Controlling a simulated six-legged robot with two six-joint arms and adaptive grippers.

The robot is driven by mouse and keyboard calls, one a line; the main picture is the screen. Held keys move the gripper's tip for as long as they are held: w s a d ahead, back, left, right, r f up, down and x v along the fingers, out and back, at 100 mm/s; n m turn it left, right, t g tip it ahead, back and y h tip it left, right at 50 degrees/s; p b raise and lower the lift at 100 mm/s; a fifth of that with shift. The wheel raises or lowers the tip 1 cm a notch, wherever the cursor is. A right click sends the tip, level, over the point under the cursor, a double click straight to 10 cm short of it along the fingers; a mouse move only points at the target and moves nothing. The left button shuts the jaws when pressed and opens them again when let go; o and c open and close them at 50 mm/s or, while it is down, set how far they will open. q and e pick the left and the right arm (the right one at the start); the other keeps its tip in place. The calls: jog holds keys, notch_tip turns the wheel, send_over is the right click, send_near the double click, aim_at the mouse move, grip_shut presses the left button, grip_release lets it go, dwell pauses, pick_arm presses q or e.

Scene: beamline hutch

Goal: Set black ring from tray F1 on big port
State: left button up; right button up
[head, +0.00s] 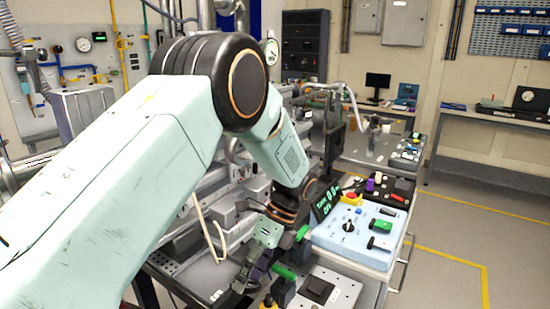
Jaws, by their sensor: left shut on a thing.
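My left arm comes in from the left and reaches across the middle of the head view. My left gripper (248,277) is low in the middle, above the cluttered bench. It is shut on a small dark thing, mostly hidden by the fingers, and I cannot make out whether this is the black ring. I cannot pick out tray F1 or the big port for certain; the arm covers much of the equipment behind it. My right gripper is not in view.
Just right of the gripper are a green-handled black part (284,285) and a plate with a black square block (317,289). A light-blue control box (357,236) with knobs stands further right. The floor at the right is clear, with yellow lines.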

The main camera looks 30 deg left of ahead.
pick_arm(q)
jog(key=w+a+r+m+t+y+p, duration=0.2)
jog(key=w+r+m+t+y+p, duration=0.45)
jog(key=w+r+m, duration=0.5)
jog(key=w+a+r+m+t+y+p, duration=0.3)
jog(key=w+r+m+t+y+p, duration=0.5)
jog(key=r+m, duration=0.6)
jog(key=w+a+f+m+h+b, duration=0.1)
jog(key=w+a+h+b, duration=0.1)
jog(key=a+b, duration=0.2)
jog(key=a+g, duration=0.1)
jog(key=a, duration=0.1)
jog(key=shift+a+f, duration=0.2)
jog(key=shift+a, duration=0.2)
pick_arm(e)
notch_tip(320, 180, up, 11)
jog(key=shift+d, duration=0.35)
pick_arm(q)
jog(key=shift+d+r, duration=0.1)
jog(key=shift+h, duration=0.25)
jog(key=shift+a, duration=0.2)
